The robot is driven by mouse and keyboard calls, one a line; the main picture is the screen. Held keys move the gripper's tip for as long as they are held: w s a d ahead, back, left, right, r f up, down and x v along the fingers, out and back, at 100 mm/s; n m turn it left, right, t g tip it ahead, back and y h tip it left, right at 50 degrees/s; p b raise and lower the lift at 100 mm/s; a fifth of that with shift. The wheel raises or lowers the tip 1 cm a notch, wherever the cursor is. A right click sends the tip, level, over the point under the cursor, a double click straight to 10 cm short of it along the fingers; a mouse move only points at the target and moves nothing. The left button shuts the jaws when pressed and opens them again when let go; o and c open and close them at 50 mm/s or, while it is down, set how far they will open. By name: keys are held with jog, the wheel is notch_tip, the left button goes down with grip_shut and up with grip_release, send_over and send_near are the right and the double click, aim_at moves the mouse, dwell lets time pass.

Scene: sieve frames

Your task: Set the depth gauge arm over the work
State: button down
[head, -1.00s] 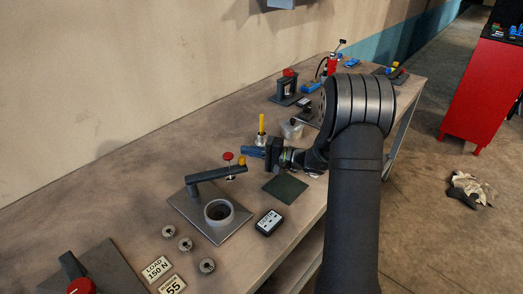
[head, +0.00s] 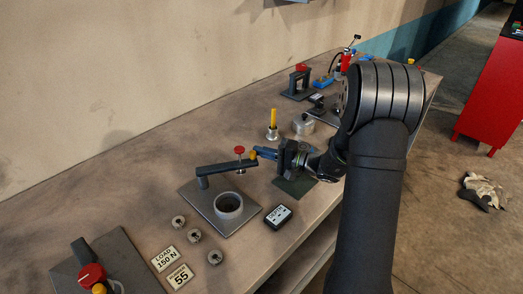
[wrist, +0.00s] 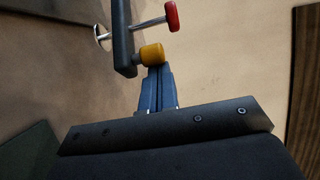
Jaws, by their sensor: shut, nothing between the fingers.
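The depth gauge arm (head: 226,168) is a dark bar on a post at the left of a grey plate (head: 199,206). It reaches right behind the grey ring-shaped work (head: 229,208), not over its opening. A red-topped plunger (head: 239,150) and a yellow knob (head: 253,155) are near its free end. In the wrist view the bar (wrist: 122,45), red cap (wrist: 172,16) and yellow knob (wrist: 151,54) show. My gripper (head: 259,152) has its blue fingers shut and empty, tips at the yellow knob. In the wrist view the fingertips (wrist: 155,70) overlap the knob's lower edge; I cannot tell whether they touch.
A yellow-topped pin (head: 274,121) and a metal pot (head: 303,125) stand behind my gripper. A dark green mat (head: 294,188) lies below it. A small black meter (head: 278,216), several metal collars and label cards are nearer. A red-handled device (head: 91,275) is front left.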

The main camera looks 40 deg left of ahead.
jog(key=s+d+m+t, duration=0.1)
jog(key=s+d+t, duration=0.1)
jog(key=s+d, duration=0.1)
jog(key=s+d+m+t+y, duration=0.1)
jog(key=s+d+t, duration=0.1)
jog(key=s, duration=0.3)
jog(key=s+d+m+t, duration=0.1)
jog(key=s+d, duration=0.3)
jog(key=s, duration=0.1)
jog(key=shift+s+d+m+t, duration=0.1)
jog(key=shift+m+t, duration=0.3)
jog(key=shift+s+d, duration=0.15)
jog(key=shift+s, duration=0.95)
jog(key=w+d, duration=0.1)
jog(key=w, duration=0.4)
jog(key=s+d, duration=0.5)
jog(key=d, duration=0.3)
jog(key=shift+s+d, duration=0.15)
jog(key=shift+s, duration=0.25)
